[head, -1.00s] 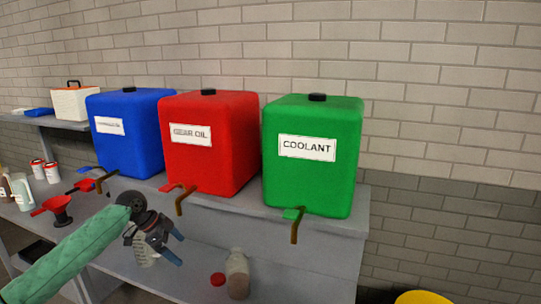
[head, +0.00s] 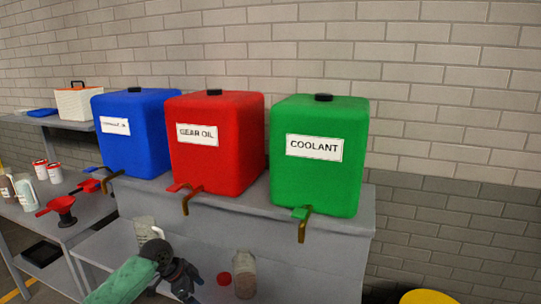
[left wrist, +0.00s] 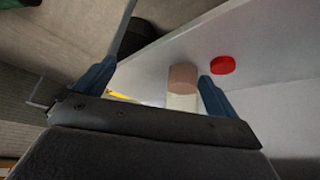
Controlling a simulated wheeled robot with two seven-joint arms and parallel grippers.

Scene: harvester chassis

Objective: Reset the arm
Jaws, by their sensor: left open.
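My left arm comes in from the bottom of the head view, its green sleeve ending in the dark left gripper (head: 190,286). In the left wrist view the two blue fingers of the left gripper (left wrist: 155,85) stand wide apart with nothing held between them. A clear bottle with brownish contents (head: 244,276) stands on the lower shelf, just right of the gripper. It also shows in the left wrist view (left wrist: 183,78), beyond the fingers. A red cap (head: 224,279) lies beside the bottle. My right gripper is in neither view.
Blue (head: 135,150), red (head: 215,160) and green (head: 315,175) tanks with taps stand on the grey upper shelf (head: 345,225). A translucent jug (head: 146,230) stands on the lower shelf. A yellow object (head: 427,297) is at lower right.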

